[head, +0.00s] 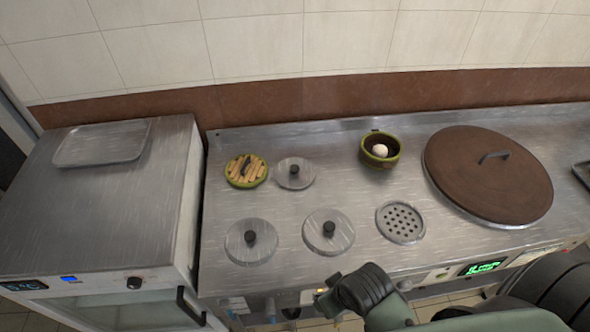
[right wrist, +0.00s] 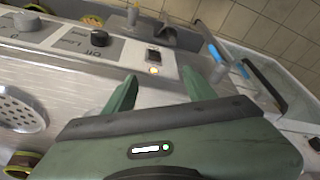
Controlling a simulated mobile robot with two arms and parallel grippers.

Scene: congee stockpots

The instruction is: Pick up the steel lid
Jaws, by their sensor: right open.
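Three round steel lids with black knobs lie flat on the steel counter: a small one (head: 306,181) at the back, one at the front left (head: 238,244), and one at the front middle (head: 343,235). I cannot tell which one the task means. My right arm comes in from the lower right in the head view, its end low at the counter's front edge, near the front middle lid but apart from it. In the right wrist view my right gripper (right wrist: 162,88) is open and empty, with the front control panel beyond its fingers. No steel lid shows clearly there. My left gripper is out of view.
A large brown lid (head: 470,185) with a handle covers the counter's right part. A bowl (head: 368,158) holding a white ball-like thing, a perforated drain plate (head: 400,222) and a slatted round piece (head: 246,171) are nearby. A tray (head: 100,145) lies on the left cabinet.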

